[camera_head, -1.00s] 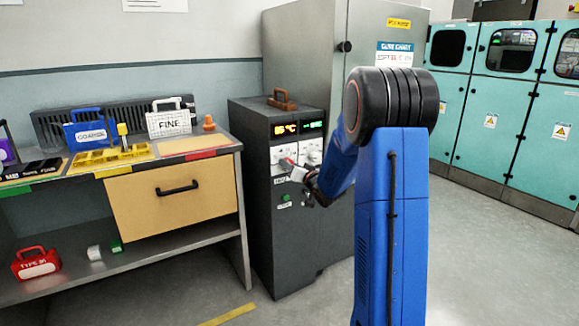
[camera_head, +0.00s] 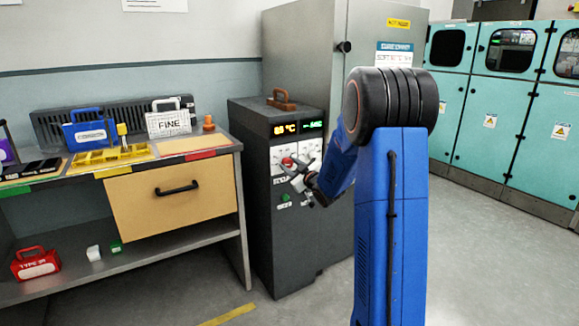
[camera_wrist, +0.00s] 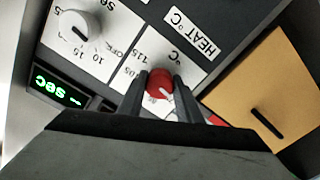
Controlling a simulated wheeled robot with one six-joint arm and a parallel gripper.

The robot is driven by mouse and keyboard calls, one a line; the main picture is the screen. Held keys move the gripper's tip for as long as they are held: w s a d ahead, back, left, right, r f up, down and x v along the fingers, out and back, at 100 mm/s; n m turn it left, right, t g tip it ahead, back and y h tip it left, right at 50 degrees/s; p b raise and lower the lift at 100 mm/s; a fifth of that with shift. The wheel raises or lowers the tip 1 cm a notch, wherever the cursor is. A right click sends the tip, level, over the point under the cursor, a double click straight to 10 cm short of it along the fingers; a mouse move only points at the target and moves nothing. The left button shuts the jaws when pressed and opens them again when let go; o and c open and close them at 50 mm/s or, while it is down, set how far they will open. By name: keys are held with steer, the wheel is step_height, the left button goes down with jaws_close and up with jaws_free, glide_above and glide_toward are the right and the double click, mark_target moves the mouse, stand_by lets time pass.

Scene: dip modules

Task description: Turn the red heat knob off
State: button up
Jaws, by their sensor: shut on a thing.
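The red heat knob (camera_wrist: 160,84) sits on a white dial plate marked HEAT °C in the wrist view. In the head view the red knob (camera_head: 288,161) shows on the front of a dark control cabinet (camera_head: 262,233). My gripper (camera_wrist: 160,92) is shut on the red knob, one finger on each side of it. In the head view my gripper (camera_head: 294,167) is at the panel. The knob's pointer is hard to make out between the fingers. A temperature display (camera_head: 285,129) glows orange above the knob.
A white knob (camera_wrist: 78,24) on its own dial is beside the red one, with a green "sec" display (camera_wrist: 57,89) near it. A workbench (camera_head: 243,150) with a wooden drawer (camera_head: 150,207) stands left of the cabinet. A tall grey cabinet (camera_head: 300,60) stands behind.

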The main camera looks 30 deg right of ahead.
steer(key=shift+n, duration=1.5)
steer(key=shift+f, duration=0.1)
steer(key=o, duration=1)
steer(key=shift+o, duration=0.2)
steer(key=shift+s, duration=0.15)
steer(key=s, duration=1.7)
steer(key=shift+d, duration=0.3)
steer(key=shift+s, duration=0.1)
